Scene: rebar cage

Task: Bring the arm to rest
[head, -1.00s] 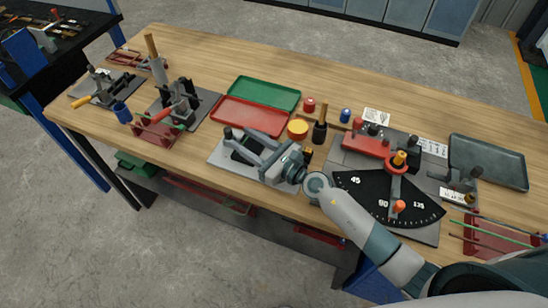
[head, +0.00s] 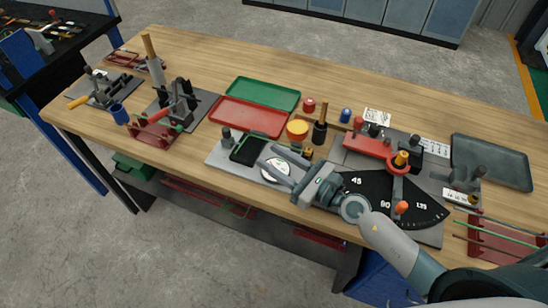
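My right arm (head: 395,243) comes in from the lower right and reaches left over the front of the workbench. My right gripper (head: 270,162) is over the grey plate (head: 225,160) at the front middle of the bench. Its fingers look apart, with nothing seen held between them. A round white dial (head: 277,169) shows under and between the fingers, partly hidden by them. A black tray-like block (head: 247,149) lies just left of the fingertips. I cannot tell whether the fingers touch the plate. My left gripper is not in view.
The angle-scale bender (head: 420,211) with red arm and orange knobs stands close right of my gripper. Clamping fixtures fill the bench's left. Bare wood lies along the back.

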